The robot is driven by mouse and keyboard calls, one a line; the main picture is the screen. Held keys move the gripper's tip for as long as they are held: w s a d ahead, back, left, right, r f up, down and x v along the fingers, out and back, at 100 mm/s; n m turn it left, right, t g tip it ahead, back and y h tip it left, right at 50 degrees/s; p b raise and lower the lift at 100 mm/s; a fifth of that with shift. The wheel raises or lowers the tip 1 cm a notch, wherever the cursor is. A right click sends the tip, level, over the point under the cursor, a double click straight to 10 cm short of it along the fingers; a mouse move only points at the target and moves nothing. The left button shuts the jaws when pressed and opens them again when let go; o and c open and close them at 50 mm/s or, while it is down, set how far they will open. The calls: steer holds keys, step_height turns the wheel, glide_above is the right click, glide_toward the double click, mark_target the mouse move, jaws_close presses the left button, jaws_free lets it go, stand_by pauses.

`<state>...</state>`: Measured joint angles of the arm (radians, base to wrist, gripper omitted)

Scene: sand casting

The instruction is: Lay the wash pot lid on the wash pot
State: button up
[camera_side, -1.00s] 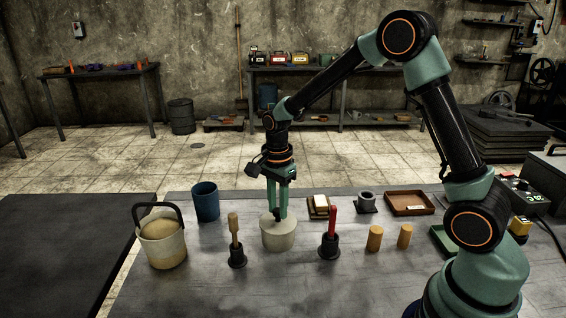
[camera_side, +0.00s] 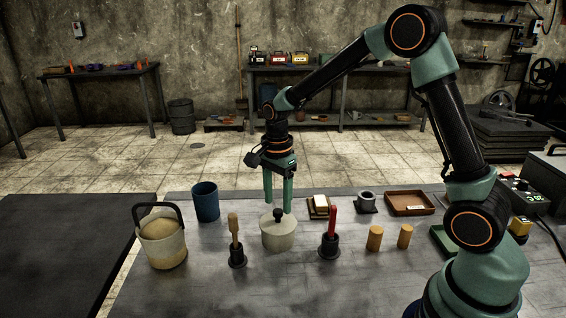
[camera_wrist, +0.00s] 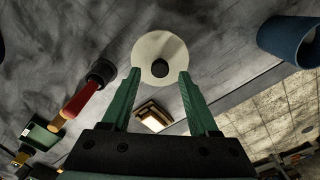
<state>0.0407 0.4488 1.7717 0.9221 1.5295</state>
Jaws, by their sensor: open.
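The wash pot (camera_side: 278,238) is a pale, squat pot standing on the grey table. The wash pot lid (camera_side: 268,221) lies on top of it, pale with a dark knob (camera_side: 278,213) in its middle. In the wrist view the lid (camera_wrist: 148,50) looks round and covers the pot's top, with the knob (camera_wrist: 160,69) near its centre. My gripper (camera_side: 279,208) is open above the lid, its two green fingers apart around and just over the knob. In the wrist view the open fingers (camera_wrist: 160,72) stand on either side of the knob, not visibly touching it.
A black holder with a wooden-handled tool (camera_side: 236,245) stands left of the pot, and one with a red-handled tool (camera_side: 330,240) stands right. A blue cup (camera_side: 206,202) and a sand bucket (camera_side: 163,245) are further left.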

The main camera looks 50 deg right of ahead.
mark_target(277, 211)
step_height(277, 211, up, 9)
steer(key=s+a+r+n+t, duration=0.1)
steer(key=s+r+n+t, duration=0.1)
steer(key=s+n, duration=0.5)
steer(key=s+r+n+t, duration=0.3)
steer(key=s+n, duration=0.4)
steer(key=n, duration=0.4)
steer(key=shift+s+a+t, duration=0.15)
steer(key=shift+a+t, duration=0.15)
steer(key=shift+a, duration=0.05)
steer(key=shift+r, duration=0.1)
stand_by(0.3)
